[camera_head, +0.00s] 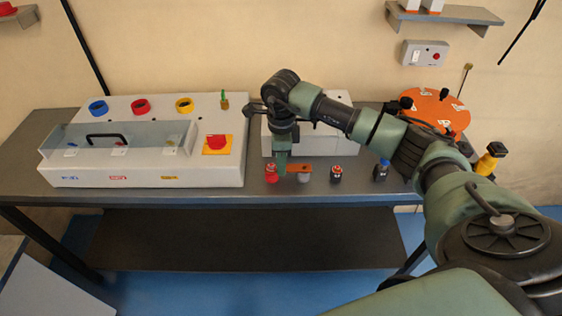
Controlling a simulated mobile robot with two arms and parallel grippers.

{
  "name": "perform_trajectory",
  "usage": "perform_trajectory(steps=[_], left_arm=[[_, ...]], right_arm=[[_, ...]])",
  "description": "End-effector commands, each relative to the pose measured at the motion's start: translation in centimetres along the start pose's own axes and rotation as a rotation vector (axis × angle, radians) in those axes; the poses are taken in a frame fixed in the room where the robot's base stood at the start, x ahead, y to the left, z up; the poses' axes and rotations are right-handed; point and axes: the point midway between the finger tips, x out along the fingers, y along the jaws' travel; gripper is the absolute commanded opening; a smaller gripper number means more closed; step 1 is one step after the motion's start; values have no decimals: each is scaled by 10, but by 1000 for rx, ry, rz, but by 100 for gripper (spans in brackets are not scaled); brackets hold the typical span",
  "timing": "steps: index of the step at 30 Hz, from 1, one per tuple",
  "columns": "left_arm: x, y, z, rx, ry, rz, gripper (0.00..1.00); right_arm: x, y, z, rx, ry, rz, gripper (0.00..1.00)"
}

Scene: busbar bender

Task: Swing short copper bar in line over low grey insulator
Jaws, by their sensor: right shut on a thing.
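My right gripper (281,170) reaches down to the front of the table and is shut on the short copper bar (299,168) near its left end. The bar shows as a flat orange-brown strip pointing right from the fingers. The low grey insulator (304,178) stands under the bar's right part; I cannot tell whether they touch. A red insulator (271,174) stands at the bar's left end, just beside and below the fingers. The fingers hide the bar's left part. My left gripper is not in view.
A black-and-red post (336,174) and a blue-topped post (381,171) stand to the right on the dark table (230,198). A white box (340,140) is behind my wrist. A grey machine with a red button (216,141) fills the left. An orange disc (437,110) is back right.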

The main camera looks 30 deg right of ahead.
Motion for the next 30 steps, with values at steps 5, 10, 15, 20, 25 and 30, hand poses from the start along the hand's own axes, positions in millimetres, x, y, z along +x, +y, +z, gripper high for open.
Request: perform_trajectory(steps=[5,10,15,20,25,30], left_arm=[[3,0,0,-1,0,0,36],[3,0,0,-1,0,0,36],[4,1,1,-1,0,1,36],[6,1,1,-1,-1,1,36],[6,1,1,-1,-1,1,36],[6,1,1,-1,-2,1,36]], right_arm=[[0,0,1,2,2,-1,0],[0,0,1,2,1,-1,0],[0,0,2,3,1,-1,0],[0,0,2,3,1,-1,0],[0,0,2,3,0,-1,0],[0,0,2,3,0,-1,52]])
